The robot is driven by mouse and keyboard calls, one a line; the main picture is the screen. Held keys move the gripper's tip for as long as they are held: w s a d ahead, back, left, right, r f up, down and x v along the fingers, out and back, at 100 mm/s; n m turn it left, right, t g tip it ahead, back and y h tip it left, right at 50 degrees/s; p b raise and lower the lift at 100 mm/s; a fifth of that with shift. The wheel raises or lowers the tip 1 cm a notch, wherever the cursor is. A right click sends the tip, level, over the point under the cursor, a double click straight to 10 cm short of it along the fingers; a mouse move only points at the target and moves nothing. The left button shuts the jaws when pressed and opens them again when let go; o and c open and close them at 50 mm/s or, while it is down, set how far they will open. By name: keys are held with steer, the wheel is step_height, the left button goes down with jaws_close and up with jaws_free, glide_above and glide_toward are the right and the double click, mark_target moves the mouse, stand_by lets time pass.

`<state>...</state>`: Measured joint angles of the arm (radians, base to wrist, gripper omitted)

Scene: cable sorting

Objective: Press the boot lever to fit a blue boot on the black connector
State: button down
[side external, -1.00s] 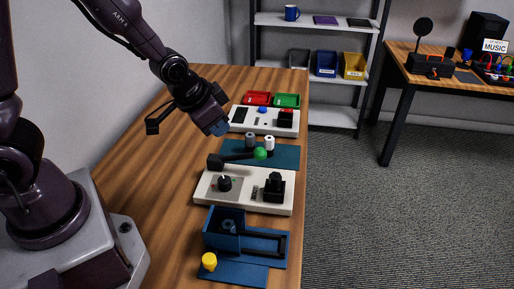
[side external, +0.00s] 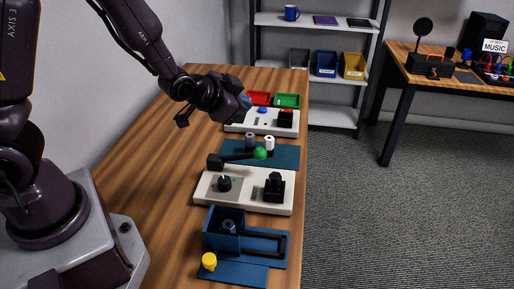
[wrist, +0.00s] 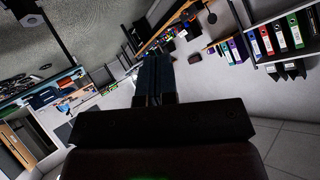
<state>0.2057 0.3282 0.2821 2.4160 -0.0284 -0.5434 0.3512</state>
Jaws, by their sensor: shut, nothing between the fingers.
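My gripper (side external: 245,101) is shut and empty, raised above the far part of the bench and tipped toward the level. Its dark blue fingers (wrist: 154,80) lie together in the wrist view, which looks out across the room. A black lever with a green ball end (side external: 260,153) lies across the back of a pale panel, apart from my gripper. I cannot tell which part is the black connector. No blue boot can be made out for certain.
A teal mat (side external: 288,158) holds a grey and a white cylinder. A far white panel (side external: 240,128) has a blue button, with red and green trays (side external: 287,101) behind. A blue fixture (side external: 225,235) and yellow knob (side external: 209,261) are nearest. The bench's left side is clear.

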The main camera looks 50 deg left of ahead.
mark_target(259, 150)
steer(key=shift+w+d+f, duration=0.3)
steer(key=shift+f, duration=1.05)
steer(key=shift+w+d+f, duration=0.25)
steer(key=shift+d+f, duration=0.05)
steer(key=shift+f, duration=1)
steer(key=shift+w+d+f, duration=0.3)
steer(key=shift+f, duration=1.05)
steer(key=shift+w+f, duration=0.1)
steer(key=shift+f, duration=0.3)
steer(key=shift+w+d+f, duration=0.1)
steer(key=shift+d+f, duration=0.1)
steer(key=shift+f, duration=0.55)
steer(key=shift+w+d+f, duration=0.15)
steer(key=shift+d+f, duration=0.05)
steer(key=shift+f, duration=0.3)
steer(key=shift+w+d+f, duration=0.15)
steer(key=shift+f, duration=0.3)
stand_by(0.6)
steer(key=shift+a+r, duration=0.1)
steer(key=shift+s+a+r, duration=0.2)
steer(key=shift+r, duration=0.45)
steer(key=shift+s+a+r, duration=0.15)
steer(key=shift+r, duration=0.55)
steer(key=shift+s+a+r, duration=0.2)
steer(key=shift+r, duration=0.45)
